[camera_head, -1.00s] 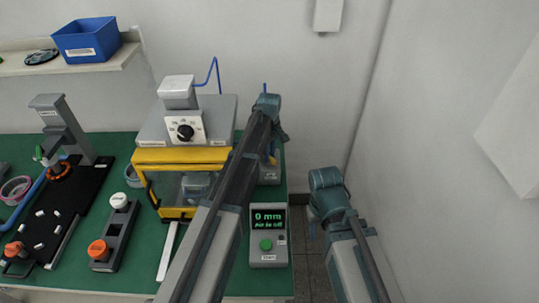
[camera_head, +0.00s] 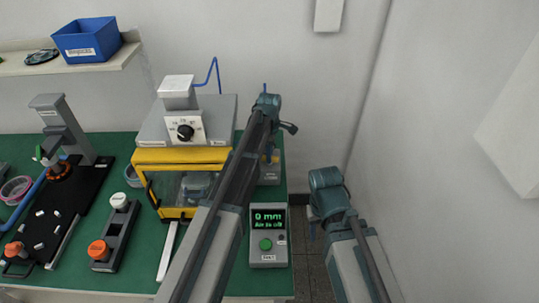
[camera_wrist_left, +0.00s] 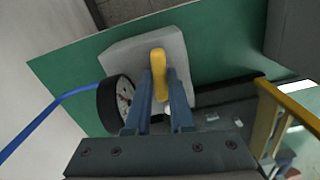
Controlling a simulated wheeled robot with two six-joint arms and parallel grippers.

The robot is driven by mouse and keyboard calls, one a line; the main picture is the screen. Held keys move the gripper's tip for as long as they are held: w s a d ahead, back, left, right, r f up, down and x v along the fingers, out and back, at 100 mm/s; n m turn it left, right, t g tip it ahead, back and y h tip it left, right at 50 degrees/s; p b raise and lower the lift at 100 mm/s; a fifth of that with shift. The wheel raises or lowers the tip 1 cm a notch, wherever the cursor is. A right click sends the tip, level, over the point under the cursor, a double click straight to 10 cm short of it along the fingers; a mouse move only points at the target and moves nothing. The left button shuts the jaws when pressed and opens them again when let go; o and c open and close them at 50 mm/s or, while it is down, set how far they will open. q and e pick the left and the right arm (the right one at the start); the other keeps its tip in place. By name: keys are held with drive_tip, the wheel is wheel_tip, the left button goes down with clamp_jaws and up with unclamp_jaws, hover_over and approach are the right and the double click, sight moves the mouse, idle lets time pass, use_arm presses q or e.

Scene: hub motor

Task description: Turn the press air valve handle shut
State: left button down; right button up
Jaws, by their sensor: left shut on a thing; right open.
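The yellow valve handle (camera_wrist_left: 157,66) stands over a grey block (camera_wrist_left: 178,50) in the left wrist view. My left gripper (camera_wrist_left: 159,98) is shut on this handle, with one finger on each side. A round pressure gauge (camera_wrist_left: 116,100) with a black rim and a blue hose sit left of the fingers.
The press (camera_head: 184,168) with its yellow frame stands left of my left arm. A control box (camera_head: 268,253) at the table's right edge reads "0 mm" and "Air is off". A black fixture (camera_head: 60,215) and a small rack (camera_head: 116,240) stand further left.

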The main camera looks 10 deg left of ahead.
idle(0.5)
use_arm(q)
drive_tip(key=c, duration=0.8)
unclamp_jaws()
wheel_tip(320, 180, up, 14)
drive_tip(key=p, duration=1.4)
drive_tip(key=shift+f, duration=0.1)
